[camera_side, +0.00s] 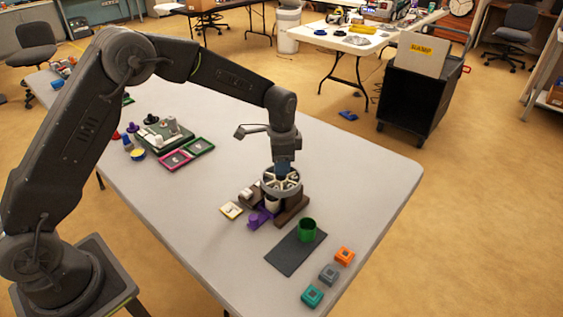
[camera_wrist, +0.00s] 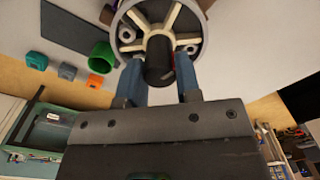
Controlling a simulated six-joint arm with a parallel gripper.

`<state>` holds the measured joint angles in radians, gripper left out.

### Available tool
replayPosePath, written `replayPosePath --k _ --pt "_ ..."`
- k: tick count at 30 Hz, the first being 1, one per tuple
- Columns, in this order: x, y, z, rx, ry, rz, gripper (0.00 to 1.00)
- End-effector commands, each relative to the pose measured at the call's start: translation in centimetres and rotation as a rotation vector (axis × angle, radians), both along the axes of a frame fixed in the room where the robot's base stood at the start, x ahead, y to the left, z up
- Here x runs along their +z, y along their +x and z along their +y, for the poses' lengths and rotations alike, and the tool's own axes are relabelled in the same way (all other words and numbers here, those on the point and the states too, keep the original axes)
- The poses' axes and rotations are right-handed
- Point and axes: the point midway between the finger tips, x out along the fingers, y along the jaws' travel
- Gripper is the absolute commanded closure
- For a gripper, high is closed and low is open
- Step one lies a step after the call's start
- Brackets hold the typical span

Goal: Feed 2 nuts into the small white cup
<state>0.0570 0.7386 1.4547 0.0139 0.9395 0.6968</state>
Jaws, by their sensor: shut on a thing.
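A round grey dispenser wheel (camera_side: 282,188) with cream spokes stands on a dark brown base (camera_side: 291,212). In the wrist view the wheel (camera_wrist: 120,20) shows pale ring-shaped nuts (camera_wrist: 127,35) in some of its compartments. My gripper (camera_side: 283,170) is above the wheel's centre. In the wrist view its blue fingers (camera_wrist: 158,82) are shut on an upright black knob (camera_wrist: 158,60) at the wheel's hub. A small white cup (camera_side: 271,203) appears to stand below the wheel's near edge, partly covered; its inside is hidden.
A green cup (camera_side: 307,229) stands on a dark mat (camera_side: 290,256). Orange (camera_side: 344,255), grey (camera_side: 329,273) and teal (camera_side: 312,295) blocks lie near the table edge. The table's right end is clear.

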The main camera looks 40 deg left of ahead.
Motion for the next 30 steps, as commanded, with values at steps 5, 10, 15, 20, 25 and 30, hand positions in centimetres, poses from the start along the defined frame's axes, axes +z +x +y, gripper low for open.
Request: replayPosePath --k 5,10,15,20,25,30 --pt "0.18 0.06 -0.01 -0.112 -0.001 -0.004 0.92" --pt "0.18 0.06 -0.01 -0.186 -0.001 -0.004 0.92" --pt "0.18 0.06 -0.02 -0.226 -0.001 -0.004 0.92" --pt "0.19 0.06 -0.02 -0.239 -0.001 -0.004 0.92" --pt "0.19 0.06 -0.02 -0.241 0.0 -0.005 0.92" --pt "0.19 0.07 -0.03 -0.24 0.0 -0.005 0.92"
